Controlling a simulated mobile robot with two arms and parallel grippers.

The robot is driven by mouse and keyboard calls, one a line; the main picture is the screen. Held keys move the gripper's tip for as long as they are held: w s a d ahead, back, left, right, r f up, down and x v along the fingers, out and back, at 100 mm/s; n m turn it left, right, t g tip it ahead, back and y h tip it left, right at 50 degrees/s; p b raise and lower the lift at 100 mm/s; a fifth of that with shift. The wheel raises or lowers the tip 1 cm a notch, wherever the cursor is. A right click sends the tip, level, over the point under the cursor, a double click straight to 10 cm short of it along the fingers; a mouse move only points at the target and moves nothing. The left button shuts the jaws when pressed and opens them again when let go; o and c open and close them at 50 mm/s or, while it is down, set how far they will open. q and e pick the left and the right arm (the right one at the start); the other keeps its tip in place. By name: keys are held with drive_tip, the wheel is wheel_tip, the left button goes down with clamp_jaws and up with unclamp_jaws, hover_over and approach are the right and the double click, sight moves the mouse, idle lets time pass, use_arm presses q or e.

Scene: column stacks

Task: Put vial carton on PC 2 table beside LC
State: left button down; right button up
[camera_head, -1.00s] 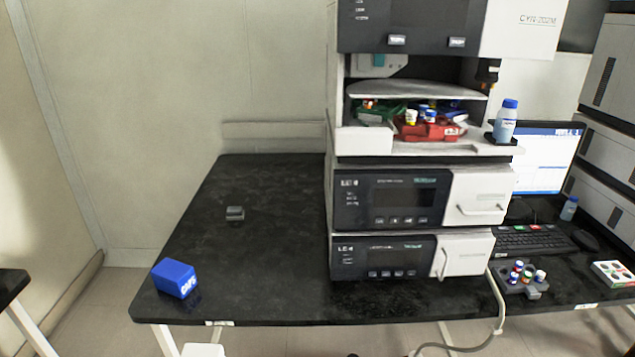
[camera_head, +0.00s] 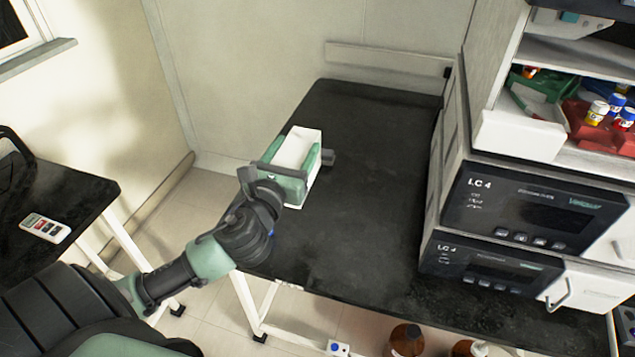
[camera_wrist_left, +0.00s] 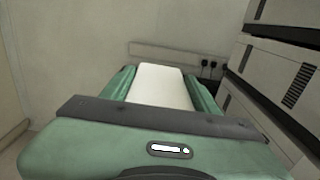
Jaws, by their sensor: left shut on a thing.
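The white vial carton (camera_head: 298,148) is between the green fingers of my left gripper (camera_head: 288,170), which is shut on it. It shows over the left part of the black table (camera_head: 375,190); I cannot tell whether it touches the top. The carton also shows in the left wrist view (camera_wrist_left: 160,86), between the fingers of the left gripper (camera_wrist_left: 162,100). The LC stack (camera_head: 535,215), with black front panels marked LC 4, stands on the table to the right, apart from the carton. My right gripper is not in view.
A small grey block (camera_head: 328,157) lies just right of the carton. The tabletop between carton and LC is clear. Brown bottles (camera_head: 407,340) are below the front edge.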

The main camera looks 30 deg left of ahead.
use_arm(q)
wheel_tip(320, 180, down, 17)
drive_tip(key=b, duration=0.5)
drive_tip(key=shift+w+f, duration=0.1)
drive_tip(key=shift+f, duration=0.1)
drive_tip(key=shift+c, duration=2)
unclamp_jaws()
drive_tip(key=shift+f, duration=0.15)
